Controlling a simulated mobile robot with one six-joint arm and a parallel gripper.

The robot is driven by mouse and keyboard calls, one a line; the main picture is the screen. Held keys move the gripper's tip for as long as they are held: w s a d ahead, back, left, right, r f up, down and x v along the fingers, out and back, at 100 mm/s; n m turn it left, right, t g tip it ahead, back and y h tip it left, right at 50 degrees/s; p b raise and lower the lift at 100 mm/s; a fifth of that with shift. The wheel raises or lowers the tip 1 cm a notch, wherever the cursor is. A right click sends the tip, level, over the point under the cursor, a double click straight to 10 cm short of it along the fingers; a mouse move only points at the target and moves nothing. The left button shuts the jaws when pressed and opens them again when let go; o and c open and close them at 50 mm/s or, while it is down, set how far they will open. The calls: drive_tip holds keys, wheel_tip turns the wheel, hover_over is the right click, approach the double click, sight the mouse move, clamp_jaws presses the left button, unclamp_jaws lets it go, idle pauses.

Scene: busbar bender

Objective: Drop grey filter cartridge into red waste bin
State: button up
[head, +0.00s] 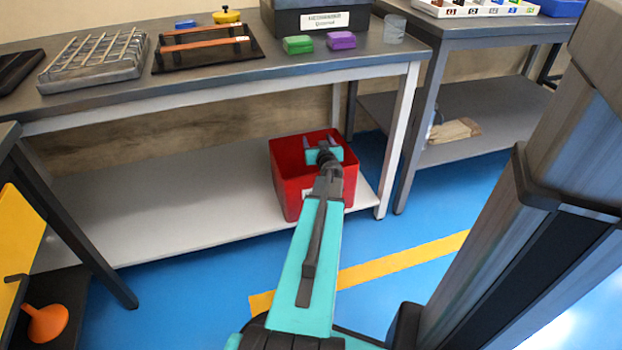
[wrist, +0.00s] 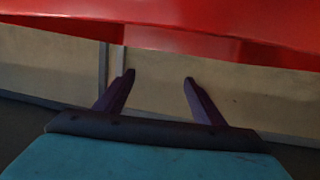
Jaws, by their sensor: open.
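The red waste bin (head: 287,190) stands on the low shelf under the long bench. My gripper (head: 321,141) is over the bin's opening in the head view, and my wrist and forearm cover part of the bin. In the wrist view my gripper (wrist: 158,80) has its two fingers apart with nothing between them. A red surface of the bin (wrist: 230,20) spans the top of that view. I see no grey filter cartridge in either view. Much of the bin's inside is hidden.
The bench top (head: 225,76) above carries a wire rack (head: 95,58), a black tray with copper bars (head: 205,45), a green block (head: 298,45), a purple block (head: 341,40) and a clear cup (head: 394,29). The low shelf (head: 170,190) left of the bin is clear. A bench leg (head: 398,140) stands just right.

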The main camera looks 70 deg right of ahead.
drive_tip(key=p+v, duration=0.3)
drive_tip(key=v, duration=0.6)
drive_tip(key=shift+s+a+r, duration=0.15)
drive_tip(key=shift+a, duration=0.15)
idle(0.5)
